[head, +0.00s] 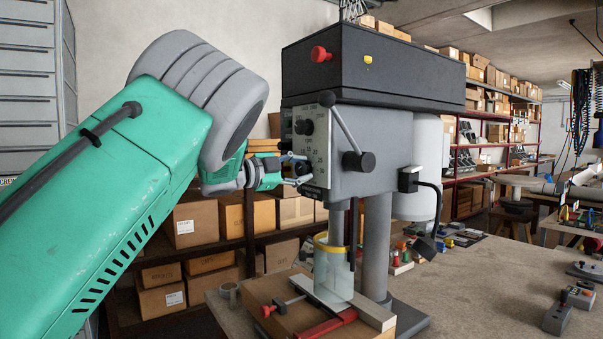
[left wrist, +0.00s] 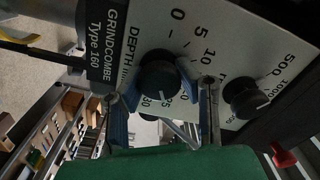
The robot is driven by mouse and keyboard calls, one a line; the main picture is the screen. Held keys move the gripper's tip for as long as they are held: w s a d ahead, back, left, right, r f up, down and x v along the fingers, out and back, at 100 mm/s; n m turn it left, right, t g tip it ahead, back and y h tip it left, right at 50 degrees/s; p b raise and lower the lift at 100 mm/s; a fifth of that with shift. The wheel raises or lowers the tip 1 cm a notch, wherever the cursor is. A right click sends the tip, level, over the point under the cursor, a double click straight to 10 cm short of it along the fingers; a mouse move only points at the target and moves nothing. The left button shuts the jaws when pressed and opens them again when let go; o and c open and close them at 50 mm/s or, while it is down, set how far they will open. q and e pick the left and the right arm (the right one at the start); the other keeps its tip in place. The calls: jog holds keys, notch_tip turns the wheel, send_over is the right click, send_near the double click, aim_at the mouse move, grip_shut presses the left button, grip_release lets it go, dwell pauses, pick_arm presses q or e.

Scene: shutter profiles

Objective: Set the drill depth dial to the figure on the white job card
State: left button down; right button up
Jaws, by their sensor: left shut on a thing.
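The black depth dial (left wrist: 158,78) sits on the white scale panel (left wrist: 222,22) of the drill press, under the word DEPTH. Figures such as 0, 5 and 10 run around it. I cannot make out for certain where its mark points. My left gripper (left wrist: 155,88) is shut on this dial, one blue-grey finger on each side. In the head view my left gripper (head: 287,170) reaches the lower part of the drill press's panel (head: 317,150), and mostly hides the dial. I cannot make out a white job card. My right gripper is out of view.
A second black knob (left wrist: 245,98) is close beside the dial, with figures 500 and 1000. The feed lever (head: 345,130) sticks out near the panel. A clear guard (head: 333,272) and a vise stand below. The bench (head: 490,275) holds small items at right.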

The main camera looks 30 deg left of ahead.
pick_arm(q)
jog(key=c, duration=1.1)
grip_release()
jog(key=shift+s+a, duration=0.1)
jog(key=shift+s, duration=0.1)
jog(key=v, duration=1.1)
jog(key=shift+s+a+f, duration=0.1)
jog(key=shift+s+f, duration=0.05)
jog(key=shift+s, duration=0.1)
